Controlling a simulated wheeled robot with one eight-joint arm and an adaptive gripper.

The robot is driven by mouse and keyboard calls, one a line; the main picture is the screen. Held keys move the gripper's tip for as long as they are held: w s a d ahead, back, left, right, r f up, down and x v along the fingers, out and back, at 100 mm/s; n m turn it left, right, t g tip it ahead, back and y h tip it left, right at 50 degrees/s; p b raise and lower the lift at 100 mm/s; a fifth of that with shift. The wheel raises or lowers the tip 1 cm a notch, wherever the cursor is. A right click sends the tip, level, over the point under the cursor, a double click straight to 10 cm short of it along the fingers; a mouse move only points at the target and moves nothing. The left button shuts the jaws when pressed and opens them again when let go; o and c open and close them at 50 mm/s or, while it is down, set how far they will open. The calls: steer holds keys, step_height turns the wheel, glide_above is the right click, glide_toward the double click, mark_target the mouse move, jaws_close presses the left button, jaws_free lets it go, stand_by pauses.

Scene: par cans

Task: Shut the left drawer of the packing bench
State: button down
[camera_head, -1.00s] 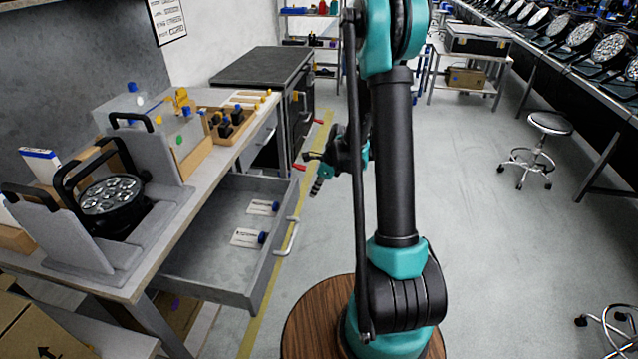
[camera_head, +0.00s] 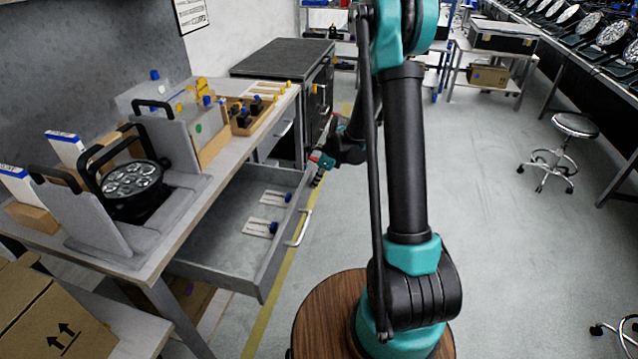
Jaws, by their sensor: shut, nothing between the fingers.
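The left drawer (camera_head: 225,245) of the packing bench (camera_head: 228,167) is pulled well out, with a silver bar handle (camera_head: 300,229) on its front. Inside lie two white cards with blue-capped items (camera_head: 268,228). My gripper (camera_head: 318,172) is shut and empty, small in the picture. It appears near the far front corner of the drawer, beyond the handle; whether it touches the drawer I cannot tell. My arm stands to the right of the drawer.
A par can (camera_head: 132,190) sits in a grey stand on the bench top. A cardboard box (camera_head: 50,315) is at the lower left. A dark cabinet (camera_head: 285,75) stands beyond the bench. A stool (camera_head: 562,150) is at the right, with clear floor between.

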glide_above(252, 183)
steer(key=shift+a, duration=0.1)
steer(key=shift+w+a, duration=0.1)
stand_by(0.5)
